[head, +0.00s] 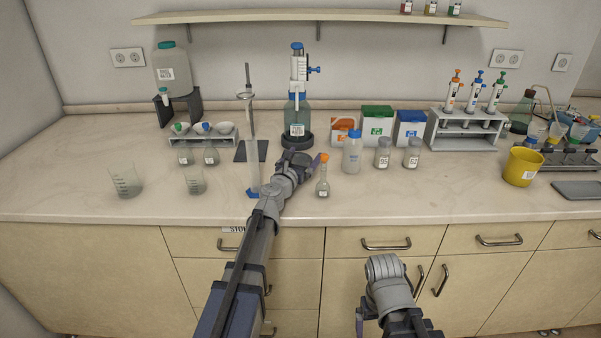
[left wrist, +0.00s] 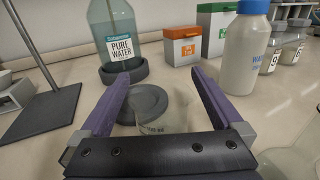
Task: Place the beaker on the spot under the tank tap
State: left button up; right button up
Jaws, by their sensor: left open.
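In the head view a translucent tank (head: 171,68) with a tap (head: 164,96) stands on a dark stand at the back left. Clear glass beakers stand in front of it: a larger one (head: 125,180) at far left and a smaller one (head: 195,181). My left gripper (head: 305,162) is over the bench in front of the pure water bottle (head: 297,115). In the left wrist view its open fingers (left wrist: 157,95) flank a flat grey round disc (left wrist: 148,102) and a faint see-through vessel with small marks (left wrist: 150,129); its outline is unclear.
A graduated cylinder (head: 251,140) stands left of my left arm. An orange-capped flask (head: 322,178), a blue-capped bottle (head: 352,154) and jars (head: 383,155) stand close to its right. The bench front between the flask and the yellow bucket (head: 523,166) is clear.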

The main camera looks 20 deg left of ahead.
pick_arm(q)
grip_shut()
dwell(0.8)
jog(key=shift+r, duration=0.15)
notch_tip(320, 180, up, 10)
jog(key=p, duration=1)
